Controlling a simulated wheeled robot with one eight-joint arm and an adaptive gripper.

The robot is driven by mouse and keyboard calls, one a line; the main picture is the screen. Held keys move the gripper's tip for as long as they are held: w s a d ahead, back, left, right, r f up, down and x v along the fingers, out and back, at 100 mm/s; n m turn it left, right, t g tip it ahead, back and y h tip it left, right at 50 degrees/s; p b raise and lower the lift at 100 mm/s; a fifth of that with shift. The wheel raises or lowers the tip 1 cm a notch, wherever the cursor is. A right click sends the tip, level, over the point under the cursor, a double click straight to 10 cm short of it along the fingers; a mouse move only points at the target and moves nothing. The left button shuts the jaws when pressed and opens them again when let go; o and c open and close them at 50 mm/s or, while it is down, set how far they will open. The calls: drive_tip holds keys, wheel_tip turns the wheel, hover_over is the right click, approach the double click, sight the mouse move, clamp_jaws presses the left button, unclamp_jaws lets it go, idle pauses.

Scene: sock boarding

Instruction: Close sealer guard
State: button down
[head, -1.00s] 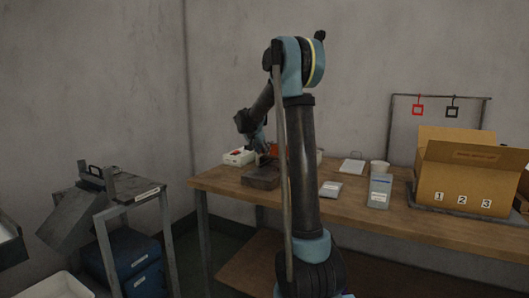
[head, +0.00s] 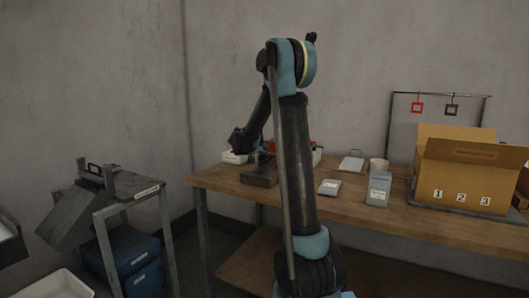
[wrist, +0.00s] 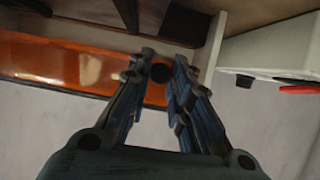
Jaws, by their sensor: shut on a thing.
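The orange guard (wrist: 75,70) is a glossy panel across the upper left of the wrist view. A round black knob (wrist: 160,73) sits at its right part. My gripper (wrist: 158,66) has its two dark fingers closed in around the knob, one on each side. In the head view, the dark sealer body (head: 260,175) stands at the table's left end. The gripper's grip is too small to make out there.
On the table (head: 340,207) are a grey container (head: 378,190) and an open cardboard box (head: 465,190). A grey side stand (head: 125,190) is left.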

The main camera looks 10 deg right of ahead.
idle(0.3)
drive_tip(key=c, duration=1.5)
unclamp_jaws()
drive_tip(key=shift+o, duration=0.2)
drive_tip(key=shift+s, duration=0.1)
drive_tip(key=v, duration=1.1)
drive_tip(key=shift+s+a, duration=0.25)
drive_tip(key=shift+a, duration=0.05)
